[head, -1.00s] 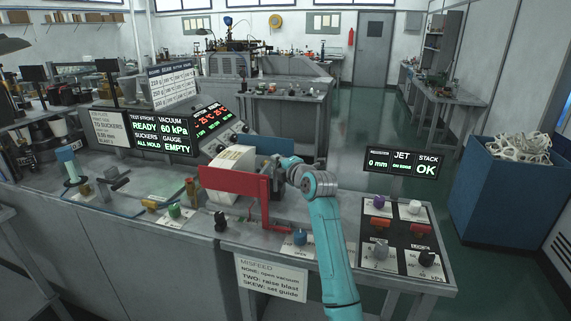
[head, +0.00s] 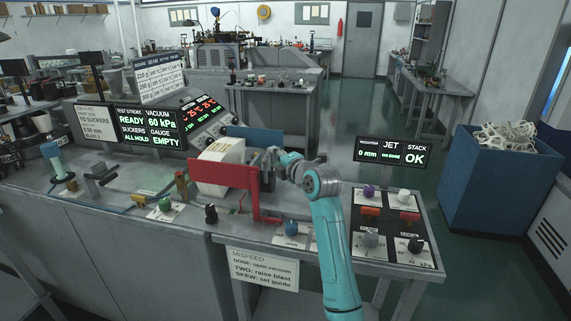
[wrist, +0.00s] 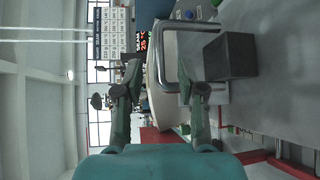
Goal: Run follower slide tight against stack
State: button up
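The cream stack of blanks (head: 220,157) stands between a red side guide (head: 226,178) and a blue side guide (head: 258,137). My gripper (head: 271,159) is at the stack's right end, behind the red guide's right part. In the wrist view my gripper (wrist: 160,98) has its fingers apart, with a cream curved surface, likely the stack (wrist: 155,88), beyond them. A bent metal bar (wrist: 181,50) passes close to the right finger. A dark block (wrist: 229,56), possibly the follower slide's weight, lies beside it. I cannot tell whether the follower touches the stack.
The stack display (head: 395,153) reads 0 mm and OK. A control panel (head: 393,227) with several knobs and red switches is right of my arm. A blue bin (head: 487,190) stands right.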

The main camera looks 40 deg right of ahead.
jog(key=d+v, duration=0.1)
jog(key=v, duration=0.5)
jog(key=shift+s+a, duration=0.4)
jog(key=shift+a, duration=0.15)
jog(key=shift+s, duration=0.1)
